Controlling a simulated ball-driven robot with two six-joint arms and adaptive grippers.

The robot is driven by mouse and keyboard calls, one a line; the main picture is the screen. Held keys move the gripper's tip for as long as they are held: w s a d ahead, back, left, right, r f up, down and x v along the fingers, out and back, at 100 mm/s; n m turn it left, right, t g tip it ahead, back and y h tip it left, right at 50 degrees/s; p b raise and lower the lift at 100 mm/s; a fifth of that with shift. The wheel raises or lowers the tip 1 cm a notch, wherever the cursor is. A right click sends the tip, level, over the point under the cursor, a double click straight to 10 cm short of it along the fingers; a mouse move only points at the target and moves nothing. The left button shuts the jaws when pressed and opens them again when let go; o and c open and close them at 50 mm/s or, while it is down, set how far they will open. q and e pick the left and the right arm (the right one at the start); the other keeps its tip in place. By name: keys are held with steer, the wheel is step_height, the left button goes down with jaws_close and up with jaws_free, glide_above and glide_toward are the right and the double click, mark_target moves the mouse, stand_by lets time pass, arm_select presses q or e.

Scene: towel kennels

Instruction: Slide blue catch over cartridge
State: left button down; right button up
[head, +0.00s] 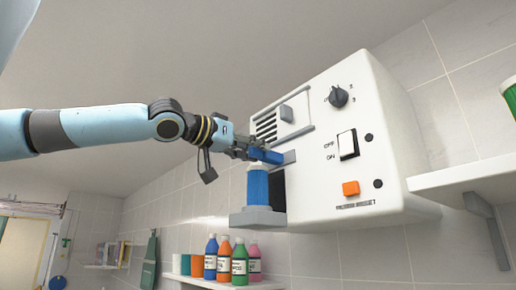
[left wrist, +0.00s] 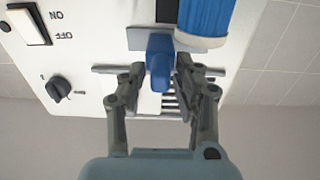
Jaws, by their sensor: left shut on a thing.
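The blue catch (head: 265,155) sits on the front of a white wall unit (head: 385,140), just above the cartridge. My left gripper (head: 240,150) is shut on the catch from the left; the left wrist view shows the catch (left wrist: 159,62) between the fingers of my gripper (left wrist: 155,80). The blue ribbed cartridge (head: 257,185) with a pale top stands upright on a grey ledge (head: 257,217) under the catch. In the left wrist view the cartridge (left wrist: 206,18) is beside the catch, partly cut off by the frame. My right gripper is not in view.
The unit carries a dark knob (head: 338,96), a white rocker switch (head: 347,144) and an orange button (head: 351,188). A white shelf (head: 470,178) juts out at the right. Several coloured bottles (head: 239,262) stand on a shelf below.

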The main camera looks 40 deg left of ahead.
arm_select(q)
steer(key=a, duration=0.2)
steer(key=a+b, duration=0.1)
steer(key=a, duration=0.1)
steer(key=shift+w+a+r, duration=0.1)
steer(key=shift+w+a, duration=0.1)
steer(key=shift+a, duration=0.05)
steer(key=c, duration=1.2)
jaws_free()
steer(key=shift+c, duration=0.2)
steer(key=shift+a, duration=0.15)
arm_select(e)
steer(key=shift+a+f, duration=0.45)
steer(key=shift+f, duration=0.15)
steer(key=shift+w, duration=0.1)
arm_select(q)
step_height(320, 180, up, 10)
